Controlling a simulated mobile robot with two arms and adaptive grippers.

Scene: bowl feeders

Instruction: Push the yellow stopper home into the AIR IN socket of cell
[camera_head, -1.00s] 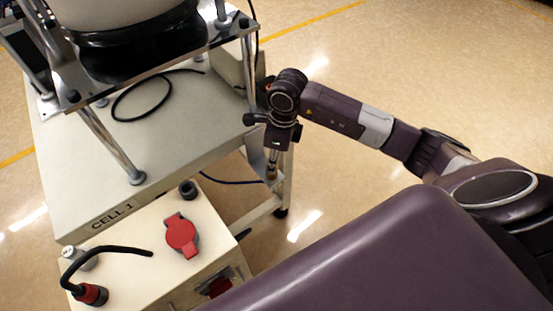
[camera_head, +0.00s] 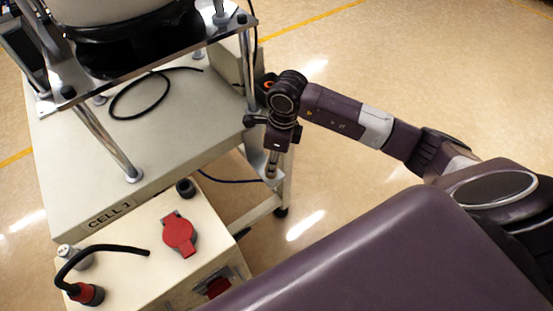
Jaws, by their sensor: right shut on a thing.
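My right gripper (camera_head: 272,170) hangs down beside the right front corner of the CELL 1 table (camera_head: 160,165), next to a metal bracket at the table's edge. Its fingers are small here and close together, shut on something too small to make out. The yellow stopper and the AIR IN socket cannot be made out in this view. My left gripper is not in view.
A cream box (camera_head: 150,225) with a red cover (camera_head: 180,234) and a red plug (camera_head: 88,293) on a black cable stands in front of the table. A bowl feeder (camera_head: 130,45) stands on metal posts above it. Open floor lies to the right.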

